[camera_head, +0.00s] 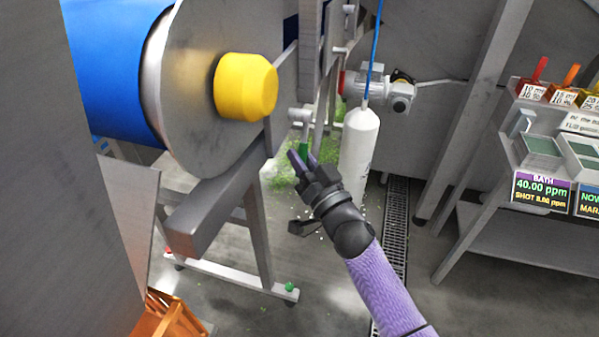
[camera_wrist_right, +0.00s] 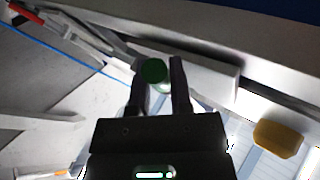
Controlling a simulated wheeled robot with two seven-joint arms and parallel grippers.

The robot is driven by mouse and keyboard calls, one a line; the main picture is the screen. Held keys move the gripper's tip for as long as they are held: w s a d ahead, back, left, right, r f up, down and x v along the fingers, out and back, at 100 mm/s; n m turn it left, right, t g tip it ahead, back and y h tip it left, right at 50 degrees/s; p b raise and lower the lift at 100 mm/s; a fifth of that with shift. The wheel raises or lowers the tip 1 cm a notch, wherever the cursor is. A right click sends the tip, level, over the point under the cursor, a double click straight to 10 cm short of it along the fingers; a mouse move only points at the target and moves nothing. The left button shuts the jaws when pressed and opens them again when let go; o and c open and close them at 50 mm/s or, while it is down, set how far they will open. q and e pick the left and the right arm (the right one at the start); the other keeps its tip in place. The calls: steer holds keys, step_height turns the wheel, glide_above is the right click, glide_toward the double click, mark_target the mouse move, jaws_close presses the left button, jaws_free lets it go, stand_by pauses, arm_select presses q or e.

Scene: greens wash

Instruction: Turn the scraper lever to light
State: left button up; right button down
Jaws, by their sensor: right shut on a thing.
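The scraper lever has a dark green grip (camera_head: 304,148) at the lower end of a grey arm, beside the large drum's end plate. The green grip's round end (camera_wrist_right: 154,70) also shows in the right wrist view, between the two dark fingers. My right gripper (camera_head: 302,160) is shut on this grip, its purple-tipped fingers around it. The same gripper shows in the right wrist view (camera_wrist_right: 160,88). The fingers hide part of the grip. I cannot read any light or heavy marking by the lever. My left gripper is not in view.
A blue drum (camera_head: 112,70) with a yellow hub cap (camera_head: 246,87) stands at left on a grey frame (camera_head: 222,200). A white cylinder (camera_head: 358,150) hangs on a blue line right of my gripper. A bench with a display (camera_head: 541,192) stands at right. Green scraps litter the floor.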

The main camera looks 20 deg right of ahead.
steer(key=c, duration=0.8)
jaws_free()
steer(key=p+v, duration=0.1)
steer(key=v, duration=0.9)
steer(key=s+f+g+h, duration=0.1)
steer(key=s+f+g, duration=0.25)
steer(key=f, duration=0.55)
steer(key=s+f+g+h, duration=0.2)
steer(key=s+f+g, duration=0.15)
steer(key=f, duration=0.55)
steer(key=s+f+g+h, duration=0.1)
steer(key=s+f+g, duration=0.25)
steer(key=f, duration=0.55)
steer(key=s+f+n+g, duration=0.1)
steer(key=s+f+g, duration=0.2)
steer(key=s, duration=0.5)
steer(key=s+d+f+n+g, duration=0.1)
steer(key=s+f+g, duration=0.2)
steer(key=s, duration=0.6)
steer(key=s+f+n+g+h, duration=0.1)
steer(key=s+f+n+g, duration=0.1)
steer(key=s+f, duration=0.4)
steer(key=shift+s+d+g, duration=0.25)
steer(key=shift+s+g, duration=0.6)
steer(key=shift+s, duration=0.45)
